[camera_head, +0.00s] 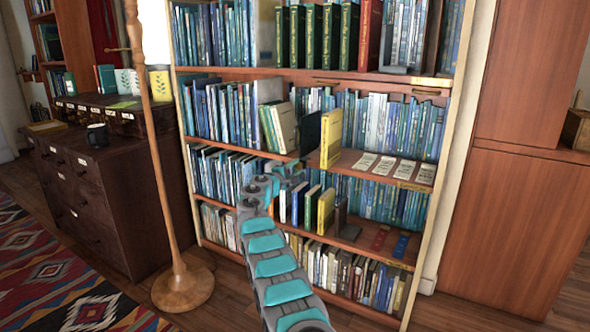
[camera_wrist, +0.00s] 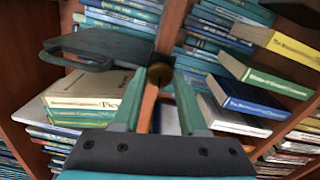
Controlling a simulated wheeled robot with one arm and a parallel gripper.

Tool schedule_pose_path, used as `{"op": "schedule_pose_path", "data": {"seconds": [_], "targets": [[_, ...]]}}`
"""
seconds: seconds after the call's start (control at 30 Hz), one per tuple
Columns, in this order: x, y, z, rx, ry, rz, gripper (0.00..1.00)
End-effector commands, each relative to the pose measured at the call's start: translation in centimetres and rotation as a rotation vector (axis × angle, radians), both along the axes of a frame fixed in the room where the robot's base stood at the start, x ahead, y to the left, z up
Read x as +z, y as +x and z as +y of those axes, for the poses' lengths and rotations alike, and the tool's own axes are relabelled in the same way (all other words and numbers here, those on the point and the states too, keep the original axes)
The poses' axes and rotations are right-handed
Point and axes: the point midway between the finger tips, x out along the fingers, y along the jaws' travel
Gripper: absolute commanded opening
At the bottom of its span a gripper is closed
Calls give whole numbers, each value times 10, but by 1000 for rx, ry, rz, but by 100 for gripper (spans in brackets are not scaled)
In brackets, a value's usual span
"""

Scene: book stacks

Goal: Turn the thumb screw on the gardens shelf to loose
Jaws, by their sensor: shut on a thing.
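The thumb screw (camera_wrist: 159,74) is a small round brass-coloured knob at the edge of a wooden shelf board, seen in the wrist view. My gripper (camera_wrist: 160,84) has its two teal fingers at either side of the knob and is shut on it. In the head view my gripper (camera_head: 286,172) is at the front of the middle of the bookcase, by a shelf edge. The knob is hidden there behind my gripper and arm. I cannot read a gardens label or tell how far the screw is turned.
A dark grey plate with a loop (camera_wrist: 95,47) is close left of the fingers in the wrist view. A yellow book (camera_head: 331,138) and a lower yellow book (camera_head: 325,211) stand near my arm. A wooden pole stand (camera_head: 182,286) is left, with floor around it.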

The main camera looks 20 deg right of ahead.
Motion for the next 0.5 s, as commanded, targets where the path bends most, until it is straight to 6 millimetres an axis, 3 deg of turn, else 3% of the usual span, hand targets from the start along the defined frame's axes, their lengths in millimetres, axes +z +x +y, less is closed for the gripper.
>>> {"op": "schedule_pose_path", "data": {"seconds": [0.13,0.17,0.4,0.5], "targets": [[-1,0,0,0,2,1,0],[-1,0,0,0,2,1,44],[-1,0,0,0,1,0,71],[0,0,0,0,1,0,71]]}}
